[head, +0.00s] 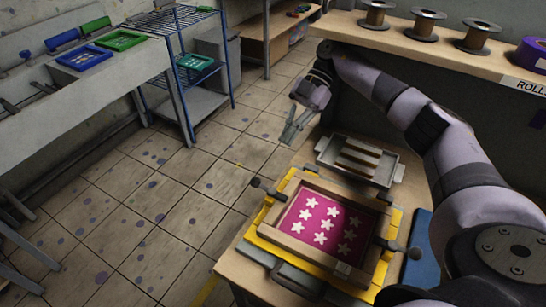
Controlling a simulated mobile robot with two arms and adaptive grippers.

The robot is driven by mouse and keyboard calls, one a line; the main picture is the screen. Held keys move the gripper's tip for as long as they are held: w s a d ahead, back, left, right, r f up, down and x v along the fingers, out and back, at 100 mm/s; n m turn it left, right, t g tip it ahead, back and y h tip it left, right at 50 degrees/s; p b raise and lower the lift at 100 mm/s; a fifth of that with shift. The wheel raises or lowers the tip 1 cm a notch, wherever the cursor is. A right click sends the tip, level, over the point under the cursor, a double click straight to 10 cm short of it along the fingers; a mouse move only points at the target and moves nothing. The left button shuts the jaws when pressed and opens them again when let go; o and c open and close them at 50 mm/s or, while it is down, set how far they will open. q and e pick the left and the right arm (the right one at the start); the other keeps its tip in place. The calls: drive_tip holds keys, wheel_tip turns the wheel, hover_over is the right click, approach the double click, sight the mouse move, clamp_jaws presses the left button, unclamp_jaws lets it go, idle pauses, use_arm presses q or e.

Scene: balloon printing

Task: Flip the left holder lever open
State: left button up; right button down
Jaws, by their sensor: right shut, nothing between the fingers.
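A wooden screen frame (281,240) with a pink, white-flowered screen (321,222) lies on a yellow base (259,245) on the work table. The left holder lever (264,188) is a dark bar with a black knob at the frame's upper left edge. The right holder lever (396,249) is a similar dark bar with a knob, at the frame's right edge. My right gripper (290,136) hangs beyond the frame, above and to the right of the left lever, apart from it. My left gripper is out of view.
A grey tray (330,157) with wooden bars sits behind the frame, close to my right gripper. A shelf (450,63) with several spools crosses the upper right. A blue wire rack (208,104) stands at left. Open tiled floor (170,205) lies left of the table.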

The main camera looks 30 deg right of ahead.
sight(269, 189)
use_arm(q)
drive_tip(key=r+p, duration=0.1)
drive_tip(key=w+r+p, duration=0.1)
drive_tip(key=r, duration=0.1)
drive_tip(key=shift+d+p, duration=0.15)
drive_tip(key=shift+p, duration=0.15)
use_arm(e)
drive_tip(key=x, duration=0.9)
drive_tip(key=shift+a+f, duration=0.25)
drive_tip(key=shift+f, duration=0.1)
